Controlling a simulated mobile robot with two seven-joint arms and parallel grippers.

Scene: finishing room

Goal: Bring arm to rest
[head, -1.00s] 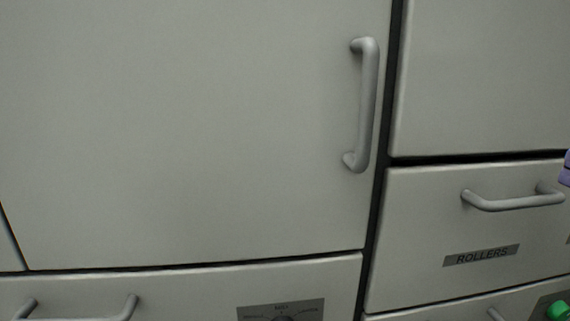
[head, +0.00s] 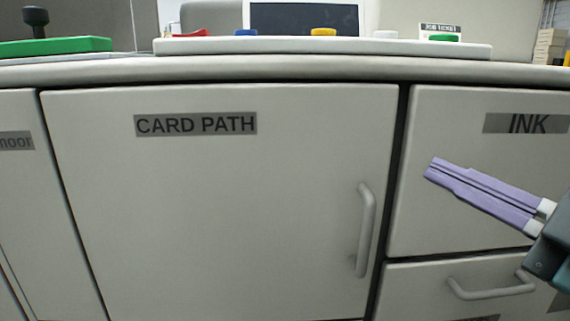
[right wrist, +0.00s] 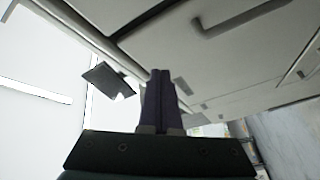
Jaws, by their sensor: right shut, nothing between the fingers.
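My right gripper (head: 432,171) comes in from the right edge of the head view, in front of the drawer front labelled INK (head: 450,120). Its purple fingers are together with nothing between them, and they point left and slightly up. In the right wrist view, the shut fingers (right wrist: 161,75) stand at the middle, apart from the cabinet fronts. My left gripper shows in neither view.
A closed door labelled CARD PATH (head: 210,200) has a vertical handle (head: 365,230). A drawer handle (head: 490,289) sits below my right gripper. On the counter (head: 300,72) above are a white strip (head: 300,47) with coloured pieces and a green block (head: 56,46).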

